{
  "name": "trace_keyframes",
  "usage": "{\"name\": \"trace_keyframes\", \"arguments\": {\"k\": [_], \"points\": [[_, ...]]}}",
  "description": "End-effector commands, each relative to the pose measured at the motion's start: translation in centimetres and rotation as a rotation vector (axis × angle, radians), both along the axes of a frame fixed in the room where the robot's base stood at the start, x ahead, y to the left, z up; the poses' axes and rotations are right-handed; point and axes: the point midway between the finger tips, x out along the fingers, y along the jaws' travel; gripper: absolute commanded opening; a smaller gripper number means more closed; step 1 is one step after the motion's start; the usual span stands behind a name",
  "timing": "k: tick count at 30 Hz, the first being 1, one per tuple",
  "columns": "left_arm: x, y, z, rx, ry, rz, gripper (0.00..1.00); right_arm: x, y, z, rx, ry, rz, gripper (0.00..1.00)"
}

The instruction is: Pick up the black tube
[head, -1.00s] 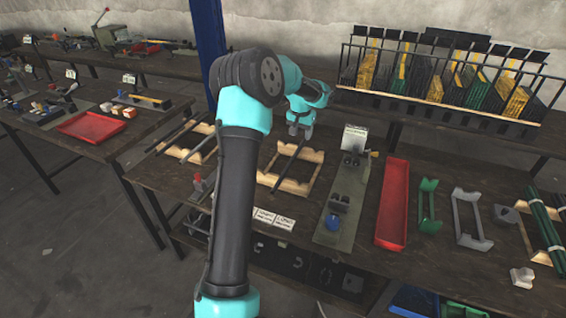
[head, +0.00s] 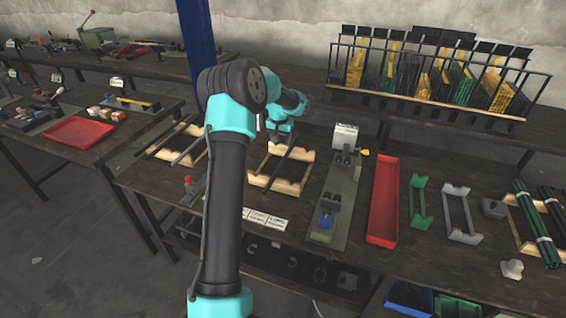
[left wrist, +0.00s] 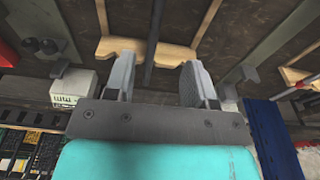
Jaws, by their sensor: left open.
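A thin black tube (left wrist: 153,42) lies across a pale wooden cradle (left wrist: 118,44) in the left wrist view. My left gripper (left wrist: 158,80) is open there, with one finger on each side of the tube's line; I cannot tell whether either touches it. In the head view my left gripper (head: 282,138) is at the far end of the wooden cradle (head: 294,187) on the workbench. The fingertips are hard to make out there. My right gripper is not in view.
Another wooden rack with black bars (head: 190,152) stands to the left, partly behind my arm. A grey-green press plate (head: 335,205) and a red tray (head: 384,200) are to the right. A blue post (head: 196,50) rises behind my arm.

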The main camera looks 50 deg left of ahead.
Motion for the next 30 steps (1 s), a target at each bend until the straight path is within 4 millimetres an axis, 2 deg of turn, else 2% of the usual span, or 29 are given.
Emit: {"name": "trace_keyframes", "arguments": {"k": [3, 9, 13, 23, 30], "points": [[0.2, 0.1, -2.2, -0.001, 0.003, -0.001, 0.5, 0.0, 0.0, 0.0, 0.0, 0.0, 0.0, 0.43], [0.5, 0.2, -5.0, -0.001, 0.003, 0.0, 0.5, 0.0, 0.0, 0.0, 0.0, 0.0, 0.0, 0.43], [0.6, 0.3, -5.7, 0.0, 0.0, 0.0, 0.5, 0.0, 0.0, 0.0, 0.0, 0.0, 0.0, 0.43], [0.6, 0.3, -5.9, 0.0, 0.001, -0.001, 0.5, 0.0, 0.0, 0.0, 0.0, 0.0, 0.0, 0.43], [0.8, -0.1, -8.3, -0.001, 0.003, -0.001, 0.5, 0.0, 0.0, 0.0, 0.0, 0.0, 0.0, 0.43]]}}
